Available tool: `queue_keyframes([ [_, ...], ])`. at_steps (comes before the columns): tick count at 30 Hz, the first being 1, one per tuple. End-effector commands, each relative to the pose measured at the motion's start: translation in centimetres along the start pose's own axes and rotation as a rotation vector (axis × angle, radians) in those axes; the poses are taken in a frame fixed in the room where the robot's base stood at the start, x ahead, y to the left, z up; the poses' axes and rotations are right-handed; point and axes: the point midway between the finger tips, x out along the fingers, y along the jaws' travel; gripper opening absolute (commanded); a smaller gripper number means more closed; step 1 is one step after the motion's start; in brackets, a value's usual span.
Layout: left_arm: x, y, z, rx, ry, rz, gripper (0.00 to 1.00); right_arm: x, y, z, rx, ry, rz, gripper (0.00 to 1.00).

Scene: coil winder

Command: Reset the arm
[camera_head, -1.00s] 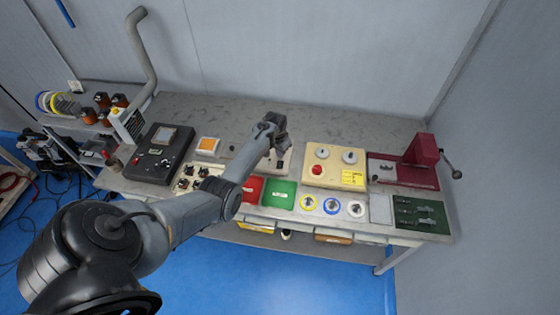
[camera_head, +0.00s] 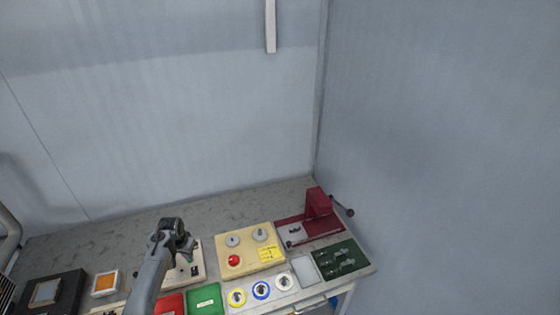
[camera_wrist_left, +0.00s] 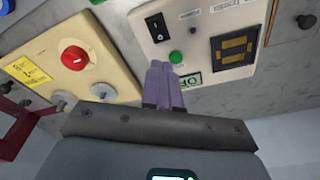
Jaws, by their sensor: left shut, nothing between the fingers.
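My left arm comes in from the bottom left in the head view, and its gripper (camera_head: 180,240) is over the back of the workbench (camera_head: 110,230), above a pale control panel (camera_head: 197,266). In the left wrist view the gripper's fingers (camera_wrist_left: 163,85) are together with nothing between them. They appear in front of that panel (camera_wrist_left: 200,22), which has a black switch, a green button and a dark display. Whether the fingers touch the panel I cannot tell. My right gripper is in neither view.
Right of the gripper stands a cream box (camera_head: 250,256) with a red button (camera_head: 234,260) and grey knobs. Further right are a dark red device (camera_head: 318,204) with a crank and a green tool tray (camera_head: 335,261). Red and green bins (camera_head: 204,299) lie in front. Walls close the back and right.

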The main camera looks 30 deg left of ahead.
Motion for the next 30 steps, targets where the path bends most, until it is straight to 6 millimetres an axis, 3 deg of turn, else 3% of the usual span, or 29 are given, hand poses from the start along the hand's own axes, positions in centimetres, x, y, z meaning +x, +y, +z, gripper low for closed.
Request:
queue_keyframes([
  [6,-2.0,0.4,1.9,0.064,0.008,-0.098,0.00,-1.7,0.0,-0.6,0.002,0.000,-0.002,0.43],
  [10,-4.3,2.8,4.4,0.150,0.025,-0.174,0.00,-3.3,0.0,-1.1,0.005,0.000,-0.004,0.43],
  [17,-9.8,12.0,12.1,0.331,0.078,-0.206,0.00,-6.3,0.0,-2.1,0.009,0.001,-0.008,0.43],
  [21,-14.4,18.5,18.3,0.419,0.113,-0.149,0.00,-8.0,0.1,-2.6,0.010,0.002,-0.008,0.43],
  [24,-17.9,22.3,22.6,0.457,0.131,-0.090,0.00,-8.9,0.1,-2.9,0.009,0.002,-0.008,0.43],
  [30,-24.3,26.9,28.6,0.483,0.155,0.021,0.00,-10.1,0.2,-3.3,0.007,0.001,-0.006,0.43],
])
